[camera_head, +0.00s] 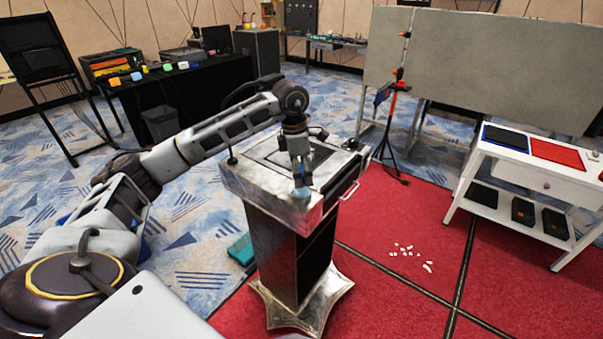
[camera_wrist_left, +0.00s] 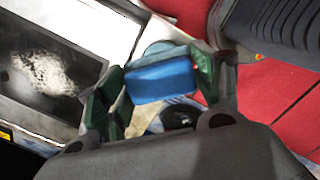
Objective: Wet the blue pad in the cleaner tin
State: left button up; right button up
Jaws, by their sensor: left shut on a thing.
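My left gripper (camera_head: 301,183) points down over the right front part of the metal cart top (camera_head: 255,186). In the left wrist view it is shut on the blue pad (camera_wrist_left: 162,82), which sits between its green fingertips. A pale grey-blue rounded thing (camera_wrist_left: 163,48) shows just past the pad and is partly hidden by it. It may be the cleaner tin, but its contents are hidden. I cannot tell whether the pad touches it. My right gripper is not in view.
The cart top has a dark recessed panel (camera_wrist_left: 48,68) beside the gripper. A white shelf unit (camera_head: 500,170) with blue and red trays stands at right. A tripod (camera_head: 390,140) stands behind.

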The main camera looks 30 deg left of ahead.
pick_arm(q)
jog(key=shift+r+p, duration=0.35)
jog(key=shift+r, duration=0.65)
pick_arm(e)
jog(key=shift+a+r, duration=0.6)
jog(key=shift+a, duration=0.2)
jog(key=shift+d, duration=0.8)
pick_arm(q)
jog(key=shift+f, duration=0.1)
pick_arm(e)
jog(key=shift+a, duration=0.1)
